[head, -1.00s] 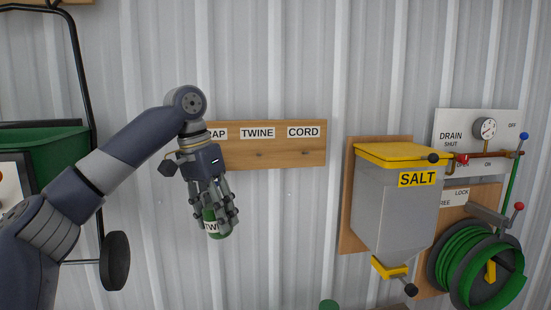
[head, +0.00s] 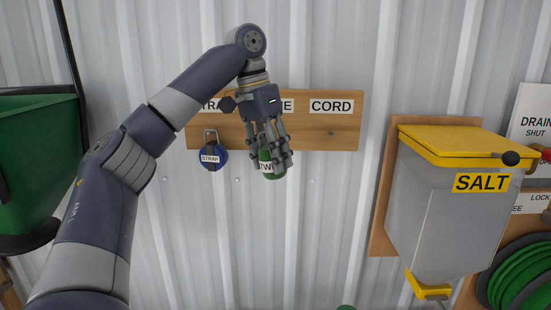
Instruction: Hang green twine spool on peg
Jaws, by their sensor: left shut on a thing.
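My left gripper (head: 270,150) points down and is shut on the green twine spool (head: 272,172), whose white label shows part of the word TWINE. The gripper's fingers cover much of the spool. It is in front of the wooden peg board (head: 335,132), at the lower edge of the middle part. The TWINE sign (head: 287,105) is mostly hidden behind the gripper. The peg under it is hidden too, and I cannot tell how far the spool is from the board. My right gripper is not in view.
A blue strap roll (head: 211,158) hangs at the board's left under the STRAP sign. The CORD sign (head: 331,106) is at the right. A grey SALT bin (head: 440,205) with a yellow lid stands out from the wall at the right. A green tub (head: 40,150) is at the far left.

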